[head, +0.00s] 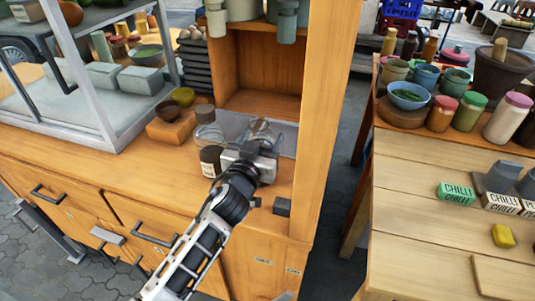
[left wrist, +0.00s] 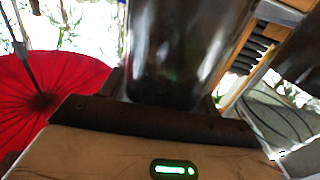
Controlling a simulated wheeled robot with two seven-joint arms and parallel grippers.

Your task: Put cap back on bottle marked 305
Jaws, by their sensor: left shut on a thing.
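My left gripper (head: 262,140) is over the wooden counter, beside the post. It is shut on a glossy, see-through glass bottle (head: 261,127), mostly hidden by the gripper in the head view. In the left wrist view the held bottle (left wrist: 180,55) is a dark, shiny cylinder between the fingers. Left of the gripper stand a clear glass jar (head: 208,136) and a dark bottle (head: 211,161) with a pale label. The label is too small to read, so I cannot tell which bottle is marked 305. I cannot make out a loose cap. My right gripper is not in view.
A glass display case (head: 105,130) stands on the left. The wooden post (head: 325,110) rises close right of the gripper. Another table (head: 430,225) with pots and boxes is at right.

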